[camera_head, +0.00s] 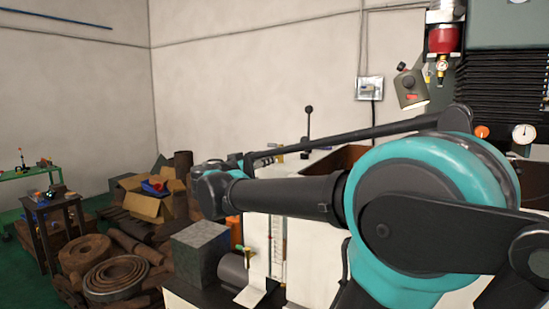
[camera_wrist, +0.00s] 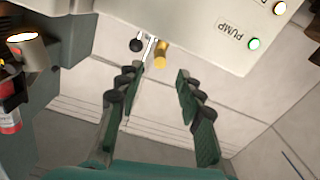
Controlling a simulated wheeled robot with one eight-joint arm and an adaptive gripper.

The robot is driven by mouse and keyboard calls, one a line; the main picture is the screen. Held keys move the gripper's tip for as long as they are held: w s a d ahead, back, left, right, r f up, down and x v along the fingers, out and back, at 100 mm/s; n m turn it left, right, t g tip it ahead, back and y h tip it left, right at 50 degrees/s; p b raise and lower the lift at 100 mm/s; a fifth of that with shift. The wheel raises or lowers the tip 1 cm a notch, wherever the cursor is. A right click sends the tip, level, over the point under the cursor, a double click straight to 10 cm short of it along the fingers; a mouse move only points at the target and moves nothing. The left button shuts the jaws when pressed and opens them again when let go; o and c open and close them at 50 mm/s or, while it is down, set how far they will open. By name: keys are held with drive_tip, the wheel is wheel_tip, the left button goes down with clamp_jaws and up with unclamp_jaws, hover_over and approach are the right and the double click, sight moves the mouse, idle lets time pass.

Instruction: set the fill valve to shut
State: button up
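In the wrist view, a small brass-yellow fitting (camera_wrist: 161,54) and a silver lever with a black knob (camera_wrist: 136,45) sit at the edge of a pale machine panel. They look like a valve and its handle, but no label on them is readable. My gripper (camera_wrist: 155,78) is open, with its two green-black fingers apart and nothing between them. The fitting and lever lie beyond the fingertips, apart from them. In the head view my arm covers part of the pale machine, and I cannot make out the gripper fingers there.
The pale panel (camera_wrist: 228,42) reads PUMP upside down and has lit lamps. In the head view an upright black-knobbed lever (camera_head: 308,122) rises behind my arm. A grey block (camera_head: 200,252) and a scaled gauge (camera_head: 278,244) are below. Coils and a cardboard box (camera_head: 142,204) fill the left floor.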

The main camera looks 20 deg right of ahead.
drive_tip(key=x, duration=0.8)
drive_tip(key=shift+w+d, duration=0.1)
clamp_jaws()
